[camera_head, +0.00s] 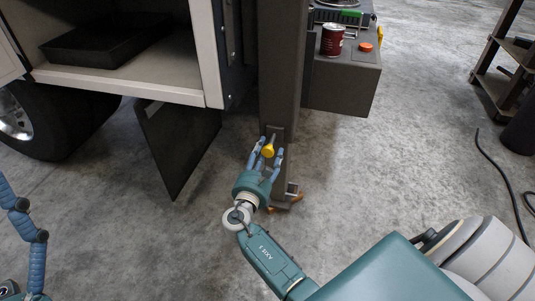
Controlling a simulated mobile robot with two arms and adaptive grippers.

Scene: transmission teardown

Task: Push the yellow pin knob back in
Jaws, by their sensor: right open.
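The yellow pin knob (268,150) sits on the dark grey post (280,70), low on its front side. My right gripper (269,151) is open in front of the post. Its blue fingers stand on either side of the knob. I cannot tell whether any finger touches it. How far the pin sticks out of the post is too small to tell. Part of my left gripper (30,235) shows at the left edge, with blue jointed fingers over the floor. The rest of it is out of frame, and its opening cannot be judged.
A white cabinet (130,88) on wheels holds a black tray (100,40) at the upper left. A grey box (342,85) right of the post carries a red can (332,40) and an orange button (366,47). A black cable (500,180) lies at right. The floor between is clear.

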